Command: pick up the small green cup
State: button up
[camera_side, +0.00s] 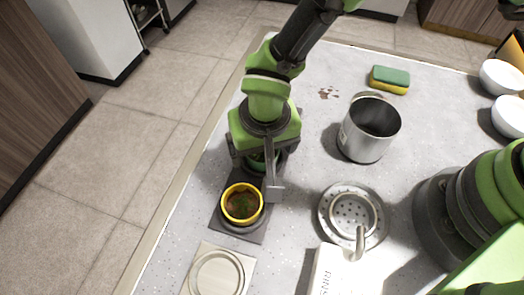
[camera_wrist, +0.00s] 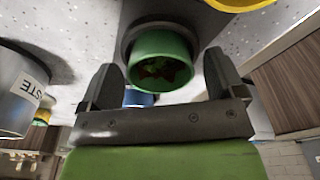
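The small green cup (camera_wrist: 160,48) sits in a dark round well in the wrist view, with reddish-brown and green contents. My gripper (camera_wrist: 162,78) is open, with one dark finger on each side of the cup and a gap showing at both sides. In the side view my gripper (camera_side: 258,170) is low over the dark holder (camera_side: 250,236). Only a little of the green cup (camera_side: 262,161) shows there, beneath my gripper. It is mostly hidden.
A yellow cup (camera_side: 242,204) sits in the holder right beside my gripper. A square plate with a ring (camera_side: 217,272), a drain (camera_side: 353,215), a metal pot (camera_side: 369,128), a sponge (camera_side: 389,80) and white bowls (camera_side: 501,77) are around. A blue thing (camera_wrist: 138,98) shows partly in the wrist view.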

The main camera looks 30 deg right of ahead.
aim_at(263, 158)
jog(key=c, duration=0.8)
notch_tip(263, 158, up, 10)
